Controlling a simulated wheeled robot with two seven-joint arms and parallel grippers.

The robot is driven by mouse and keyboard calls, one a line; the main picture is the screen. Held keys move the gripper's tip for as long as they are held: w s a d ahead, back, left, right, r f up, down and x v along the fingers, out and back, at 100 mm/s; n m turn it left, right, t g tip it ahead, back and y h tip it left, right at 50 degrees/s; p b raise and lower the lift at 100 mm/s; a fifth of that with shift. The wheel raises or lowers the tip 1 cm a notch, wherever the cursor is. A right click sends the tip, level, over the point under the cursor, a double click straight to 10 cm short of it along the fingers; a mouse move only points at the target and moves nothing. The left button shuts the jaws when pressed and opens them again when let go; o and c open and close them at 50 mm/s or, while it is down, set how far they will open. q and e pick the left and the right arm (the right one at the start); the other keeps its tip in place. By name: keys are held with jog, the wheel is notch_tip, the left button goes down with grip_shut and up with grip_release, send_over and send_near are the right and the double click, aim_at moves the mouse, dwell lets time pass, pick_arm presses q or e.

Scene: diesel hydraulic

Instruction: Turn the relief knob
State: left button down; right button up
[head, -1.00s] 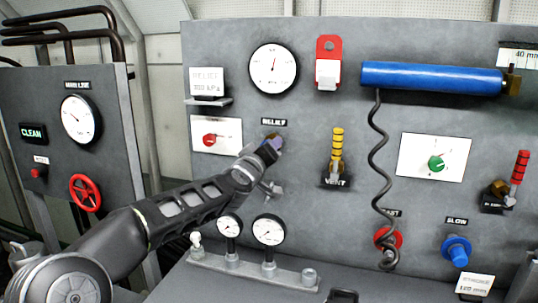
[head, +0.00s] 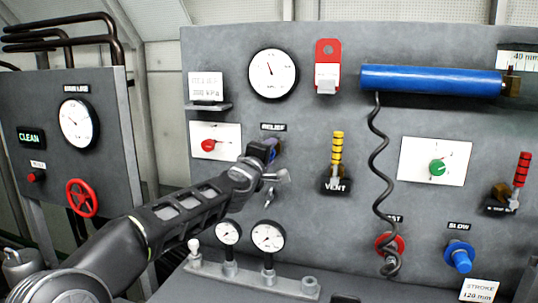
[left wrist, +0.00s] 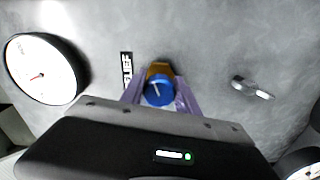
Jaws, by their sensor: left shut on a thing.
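The relief knob (left wrist: 159,90) is blue with a white pointer line and sits on a brass base against the grey panel, beside its label, in the left wrist view. My left gripper (left wrist: 160,97) has its purple fingers on both sides of the knob and is shut on it. In the head view my left gripper (head: 270,152) reaches the panel just under the RELIEF label (head: 273,127) and mostly hides the knob. A white gauge (head: 273,75) hangs above it. My right gripper is not in view.
A silver lever (head: 277,177) sticks out just below right of my gripper. A yellow-banded VENT lever (head: 337,155) stands to the right. A red knob on a white plate (head: 208,143) is to the left. Two small gauges (head: 268,236) stand below.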

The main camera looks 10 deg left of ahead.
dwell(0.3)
pick_arm(q)
jog(key=c, duration=0.9)
grip_release()
jog(key=shift+s, duration=0.25)
jog(key=s+b, duration=0.2)
jog(key=s, duration=0.5)
jog(key=shift+s+a+b, duration=0.15)
jog(key=shift+a+b, duration=0.1)
jog(key=shift+b, duration=0.1)
